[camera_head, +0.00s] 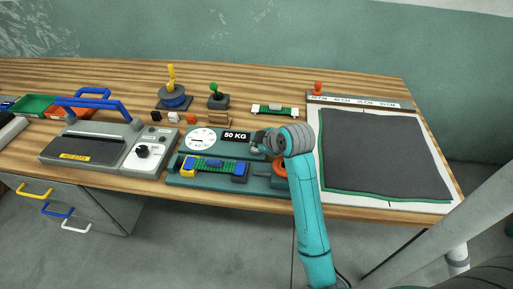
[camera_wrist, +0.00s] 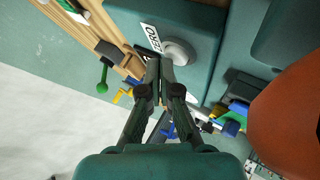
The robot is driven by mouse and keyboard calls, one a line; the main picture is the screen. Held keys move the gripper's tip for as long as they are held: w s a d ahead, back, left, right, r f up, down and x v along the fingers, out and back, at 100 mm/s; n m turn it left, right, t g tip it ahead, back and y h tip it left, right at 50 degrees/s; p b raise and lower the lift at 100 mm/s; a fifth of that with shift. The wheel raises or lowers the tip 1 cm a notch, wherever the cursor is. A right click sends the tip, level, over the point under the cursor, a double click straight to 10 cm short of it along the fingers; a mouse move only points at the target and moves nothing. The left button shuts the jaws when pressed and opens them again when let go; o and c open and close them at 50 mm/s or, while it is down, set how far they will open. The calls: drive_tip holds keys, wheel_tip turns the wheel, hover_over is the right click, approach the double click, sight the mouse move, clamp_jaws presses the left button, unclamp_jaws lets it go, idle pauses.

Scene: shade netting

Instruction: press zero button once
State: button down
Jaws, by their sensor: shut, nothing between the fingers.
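The zero button is a round grey button (camera_wrist: 182,50) on a teal panel (camera_wrist: 207,20) in the wrist view, beside a white label reading ZERO (camera_wrist: 152,37). My gripper (camera_wrist: 160,66) is shut and empty. Its fingertips overlap the button's lower left edge in the wrist view; I cannot tell whether they touch it.
An orange knob (camera_head: 279,168) is close to my gripper; it looms large at the right of the wrist view (camera_wrist: 288,115). A round dial (camera_head: 200,139) and a clamped green strip (camera_head: 214,164) are left of it. A dark net sheet (camera_head: 380,150) lies at the right.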

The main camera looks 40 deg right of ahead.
sight(256, 151)
drive_tip(key=shift+s+a+f, duration=0.1)
drive_tip(key=shift+a+f, duration=0.4)
drive_tip(key=shift+f, duration=0.2)
drive_tip(key=shift+r, duration=0.5)
drive_tip(key=shift+a+r, duration=0.2)
drive_tip(key=shift+r, duration=0.5)
drive_tip(key=shift+a+r, duration=0.15)
drive_tip(key=shift+r, duration=0.5)
drive_tip(key=shift+d+r, duration=0.15)
drive_tip(key=shift+r, duration=0.5)
drive_tip(key=shift+d+r, duration=0.15)
drive_tip(key=shift+r, duration=0.55)
drive_tip(key=shift+d, duration=0.15)
